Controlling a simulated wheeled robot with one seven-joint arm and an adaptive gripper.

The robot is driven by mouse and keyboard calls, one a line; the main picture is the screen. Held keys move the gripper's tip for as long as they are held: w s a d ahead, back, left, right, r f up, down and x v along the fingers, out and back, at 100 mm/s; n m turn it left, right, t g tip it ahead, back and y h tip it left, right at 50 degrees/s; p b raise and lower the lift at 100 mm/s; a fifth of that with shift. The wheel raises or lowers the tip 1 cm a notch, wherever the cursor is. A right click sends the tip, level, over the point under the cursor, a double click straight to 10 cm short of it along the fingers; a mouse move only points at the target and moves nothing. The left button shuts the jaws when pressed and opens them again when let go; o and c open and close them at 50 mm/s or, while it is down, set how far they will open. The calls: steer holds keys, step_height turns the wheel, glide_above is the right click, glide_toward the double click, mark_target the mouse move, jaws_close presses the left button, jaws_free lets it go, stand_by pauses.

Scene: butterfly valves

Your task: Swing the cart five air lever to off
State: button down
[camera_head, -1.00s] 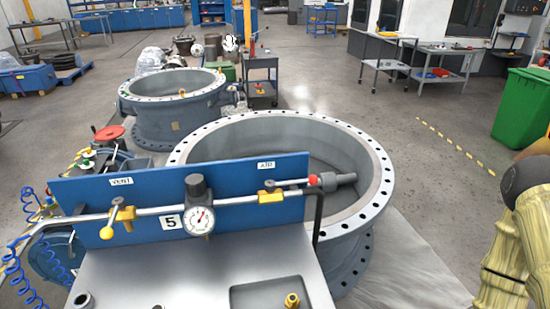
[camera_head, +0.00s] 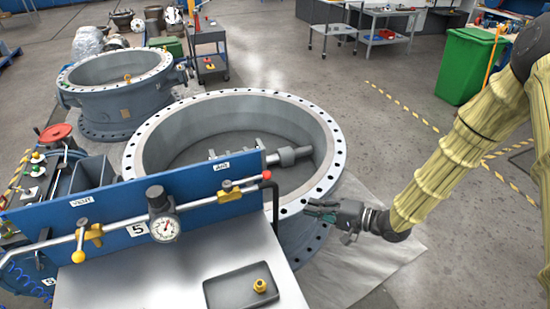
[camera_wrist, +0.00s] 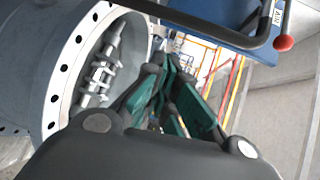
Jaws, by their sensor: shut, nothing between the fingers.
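Cart five's blue panel (camera_head: 180,205) carries a plate with 5 (camera_head: 138,230). Its air lever (camera_head: 248,183), under the AIR label (camera_head: 221,166), runs along the pipe from a yellow valve body (camera_head: 229,191) to a red knob (camera_head: 266,175) at the panel's right end. The knob also shows at the wrist view's upper right (camera_wrist: 284,42). My gripper (camera_head: 308,207) is shut and empty, to the right of the knob and apart from it, by the big ring's rim. Its dark fingers with green pads fill the middle of the wrist view (camera_wrist: 185,103).
A big flanged valve ring (camera_head: 335,150) stands behind the panel. A dark bent bar (camera_head: 275,205) rises between lever and gripper. The vent lever with yellow knob (camera_head: 78,256), a gauge (camera_head: 165,228) and a tray (camera_head: 222,292) are left and front.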

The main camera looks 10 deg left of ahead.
step_height(320, 180, up, 14)
steer(key=a+n+g+y+p, duration=0.2)
steer(key=g+y, duration=0.1)
steer(key=g, duration=0.2)
steer(key=a+p, duration=0.4)
steer(key=a, duration=0.6)
steer(key=shift+f, duration=0.15)
steer(key=shift+s+d, duration=0.1)
steer(key=shift+s, duration=0.05)
